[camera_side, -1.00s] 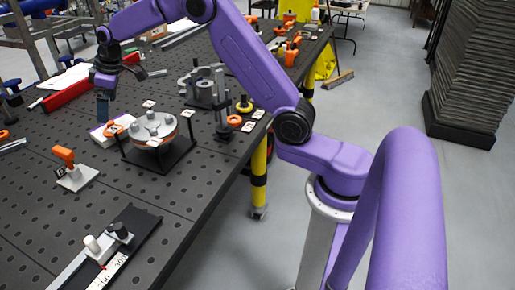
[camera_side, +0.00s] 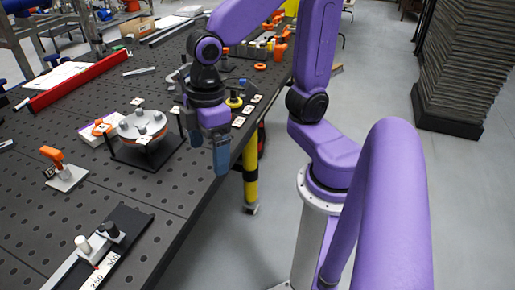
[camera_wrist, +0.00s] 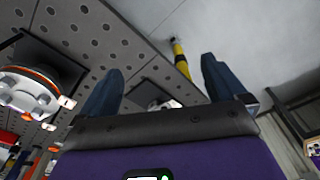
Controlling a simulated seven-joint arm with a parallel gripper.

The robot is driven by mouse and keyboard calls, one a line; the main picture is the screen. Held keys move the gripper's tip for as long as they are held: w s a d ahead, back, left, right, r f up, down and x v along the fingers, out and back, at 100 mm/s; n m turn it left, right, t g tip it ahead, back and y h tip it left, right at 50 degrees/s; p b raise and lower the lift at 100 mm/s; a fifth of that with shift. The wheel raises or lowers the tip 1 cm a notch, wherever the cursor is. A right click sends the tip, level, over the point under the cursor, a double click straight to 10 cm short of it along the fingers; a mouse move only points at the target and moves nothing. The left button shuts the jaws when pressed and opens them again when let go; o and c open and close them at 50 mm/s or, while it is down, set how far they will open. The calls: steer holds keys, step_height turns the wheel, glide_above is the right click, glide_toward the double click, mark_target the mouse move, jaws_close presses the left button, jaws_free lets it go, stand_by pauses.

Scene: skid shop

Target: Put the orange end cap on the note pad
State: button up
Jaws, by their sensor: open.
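The note pad (camera_side: 91,138) is a small white pad with a purple edge, lying on the dark table just left of the round fixture.
The round grey fixture (camera_side: 143,126) on a black stand is between the pad and my gripper. An orange-handled clamp (camera_side: 65,170) stands at the left. A long red bar (camera_side: 72,82) lies behind. A rail with a scale (camera_side: 108,240) lies in front.

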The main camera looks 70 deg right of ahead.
steer(key=s+d+f+n, duration=0.1)
steer(key=s+d+f, duration=0.1)
steer(key=s+d, duration=0.3)
steer(key=s, duration=0.3)
steer(key=shift+s, duration=0.35)
stand_by(0.7)
